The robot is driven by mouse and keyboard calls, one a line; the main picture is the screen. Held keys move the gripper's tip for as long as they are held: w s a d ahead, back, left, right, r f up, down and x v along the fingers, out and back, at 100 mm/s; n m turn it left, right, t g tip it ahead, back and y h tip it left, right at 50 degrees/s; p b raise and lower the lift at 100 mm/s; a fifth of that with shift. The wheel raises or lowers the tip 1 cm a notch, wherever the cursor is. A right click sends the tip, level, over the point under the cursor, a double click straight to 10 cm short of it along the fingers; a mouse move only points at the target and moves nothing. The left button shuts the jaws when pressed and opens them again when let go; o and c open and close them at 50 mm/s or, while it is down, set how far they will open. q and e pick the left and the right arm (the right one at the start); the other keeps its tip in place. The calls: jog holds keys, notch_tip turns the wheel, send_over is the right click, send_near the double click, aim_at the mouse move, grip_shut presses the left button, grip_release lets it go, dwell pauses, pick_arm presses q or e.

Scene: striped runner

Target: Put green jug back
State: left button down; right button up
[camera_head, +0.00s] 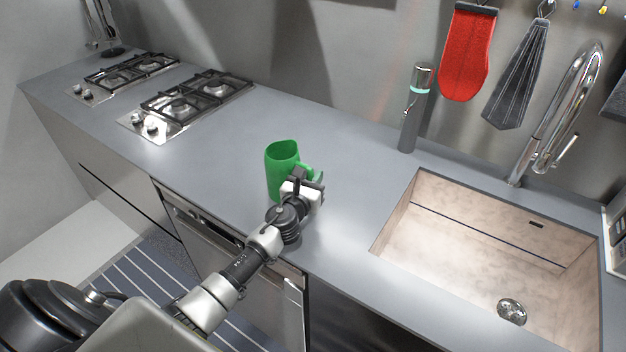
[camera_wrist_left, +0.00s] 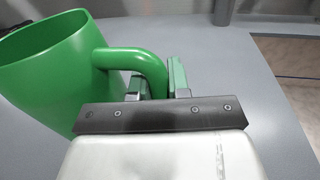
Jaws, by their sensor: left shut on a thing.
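The green jug (camera_head: 281,171) is upright at the counter's front part, between the hobs and the sink. It also shows large at the left of the left wrist view (camera_wrist_left: 50,70), with its handle toward the gripper. My left gripper (camera_head: 312,180) is at the jug's right side. In the left wrist view its fingers (camera_wrist_left: 158,82) are around the handle, and it is shut on it. I cannot tell whether the jug's base touches the counter. My right gripper is not in view.
Two gas hobs (camera_head: 184,101) lie to the left on the grey counter (camera_head: 345,150). A stone-coloured sink (camera_head: 480,235) with a chrome tap (camera_head: 560,110) is at the right. A grey bottle (camera_head: 413,110) stands at the back. A red mitt (camera_head: 466,55) hangs above.

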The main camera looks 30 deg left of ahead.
pick_arm(q)
jog(key=shift+r, duration=0.1)
jog(key=shift+f, duration=0.2)
jog(key=c, duration=1.1)
grip_release()
jog(key=shift+r, duration=0.1)
jog(key=shift+r, duration=0.2)
jog(key=shift+s+f, duration=0.15)
jog(key=shift+s, duration=0.25)
jog(key=s, duration=0.6)
jog(key=s+d, duration=0.1)
jog(key=s, duration=0.2)
jog(key=shift+s+f+b, duration=0.1)
jog(key=shift+s+b, duration=0.2)
jog(key=shift+s, duration=0.05)
jog(key=shift+s+d, duration=0.1)
jog(key=shift+s, duration=0.7)
